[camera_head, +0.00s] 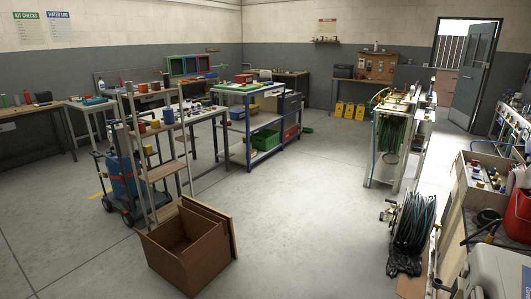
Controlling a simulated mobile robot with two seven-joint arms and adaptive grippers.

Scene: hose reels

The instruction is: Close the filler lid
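I cannot make out a filler lid anywhere in the head view. A white boxy unit (495,275) is cut off by the bottom right corner, and I cannot tell whether it has a filler opening. A red container (518,215) stands above it at the right edge. A blue cylinder (124,177) sits on a wheeled cart at the left, too small to show a lid. Neither of my grippers is in view.
An open brown box (185,250) stands on the floor at the lower left. A dark hose reel (415,222) and a green hose (391,134) on a white stand are at the right. Workbenches line the back. The middle floor (310,210) is clear. A door (475,75) stands open.

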